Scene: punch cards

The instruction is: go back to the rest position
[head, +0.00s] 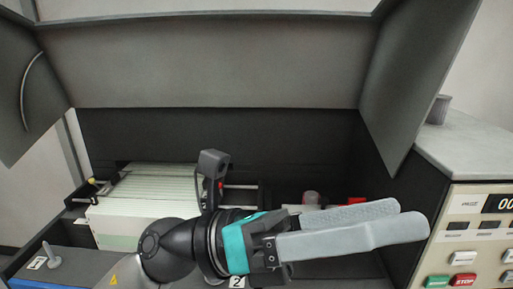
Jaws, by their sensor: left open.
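My left gripper (412,222) reaches across the lower middle of the head view and points right. It has a dark wrist with a teal band and two long pale fingers. The fingers are apart at the tips, and nothing shows between them. It hangs in front of the open machine bay. My right gripper does not show.
A stack of pale punch cards (152,190) lies in a tray at the left of the bay. Behind my fingers is a small red part (357,201). At the right, a control panel (475,230) has green and red buttons; above it a grey cup (438,109) stands.

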